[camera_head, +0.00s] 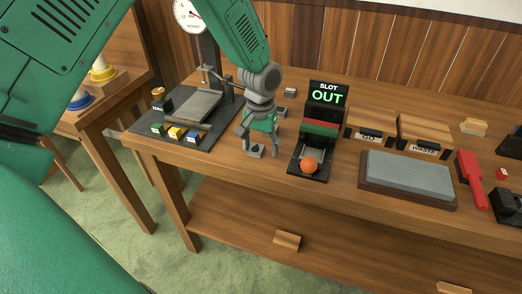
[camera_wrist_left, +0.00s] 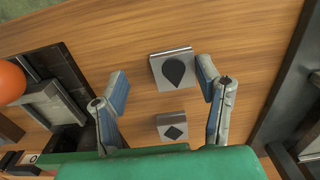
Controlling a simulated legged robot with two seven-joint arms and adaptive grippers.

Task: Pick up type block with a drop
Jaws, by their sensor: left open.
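The type block with a drop (camera_wrist_left: 173,69) is a grey metal block with a dark drop on its top face. It lies on the wooden bench (camera_wrist_left: 255,40), and in the head view it shows only partly beneath my left gripper (camera_head: 252,145). My left gripper (camera_wrist_left: 163,82) is open, pointing down, with its fingertips to either side of the block; the right-hand fingertip appears very near the block's edge. A smaller grey block with a diamond (camera_wrist_left: 172,127) lies closer to the palm in the wrist view. My right gripper is out of view.
The slot device with the green OUT sign (camera_head: 327,95) and an orange ball (camera_head: 309,166) stands right of my gripper. A dark scale base with coloured blocks (camera_head: 175,132) is at left. GO (camera_head: 369,137) and WASTE (camera_head: 424,148) trays and a grey slab (camera_head: 407,173) lie further right.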

